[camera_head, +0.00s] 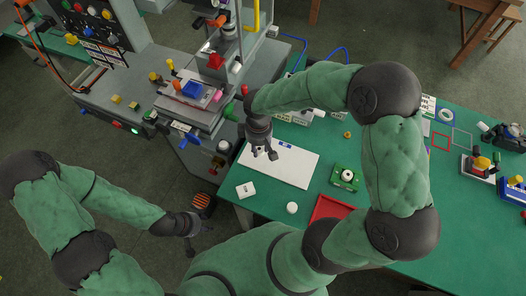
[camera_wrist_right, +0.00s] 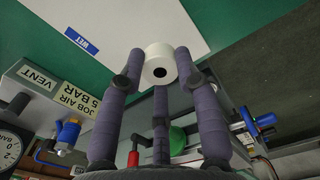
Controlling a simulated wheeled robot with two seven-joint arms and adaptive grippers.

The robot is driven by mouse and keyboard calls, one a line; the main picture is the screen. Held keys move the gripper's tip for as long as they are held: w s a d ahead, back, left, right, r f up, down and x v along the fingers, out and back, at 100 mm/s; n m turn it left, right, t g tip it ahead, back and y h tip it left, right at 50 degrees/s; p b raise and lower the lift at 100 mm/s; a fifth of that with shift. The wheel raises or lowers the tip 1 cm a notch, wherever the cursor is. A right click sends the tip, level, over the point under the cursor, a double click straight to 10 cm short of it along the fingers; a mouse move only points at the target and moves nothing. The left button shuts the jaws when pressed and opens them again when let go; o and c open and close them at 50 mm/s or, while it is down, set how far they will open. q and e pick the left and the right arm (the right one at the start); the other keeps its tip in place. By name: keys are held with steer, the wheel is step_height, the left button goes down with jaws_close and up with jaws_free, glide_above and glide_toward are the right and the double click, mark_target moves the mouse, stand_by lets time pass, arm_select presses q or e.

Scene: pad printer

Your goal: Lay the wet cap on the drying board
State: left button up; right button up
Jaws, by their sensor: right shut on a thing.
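The wet cap (camera_wrist_right: 159,66), white and round with a black dot on its face, is held between the fingers of my right gripper (camera_wrist_right: 160,72) in the right wrist view. In the head view my right gripper (camera_head: 265,153) hangs over the left part of the white drying board (camera_head: 292,172), and the cap cannot be made out there. The board has a blue WET label, which shows in the wrist view on the board (camera_wrist_right: 150,20). The cap looks apart from the board. My left gripper (camera_head: 190,244) is low at the left, away from the table; its finger opening is unclear.
The pad printer (camera_head: 195,95) stands behind, left.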

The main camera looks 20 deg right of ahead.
mark_target(263, 149)
steer(key=shift+w+d+f+b, duration=0.25)
steer(key=shift+d+f, duration=0.15)
steer(key=shift+f, duration=0.2)
steer(key=shift+w+d+f+b, duration=0.1)
steer(key=shift+w+d+f, duration=0.15)
steer(key=shift+d+f, duration=0.25)
steer(key=shift+w+f+b, duration=0.1)
steer(key=shift+f+b, duration=0.7)
steer(key=shift+f, duration=0.9)
steer(key=shift+f, duration=0.2)
steer(key=o, duration=0.7)
steer(key=shift+o, duration=0.2)
steer(key=shift+r, duration=0.6)
step_height(263, 149, up, 11)
steer(key=p, duration=0.4)
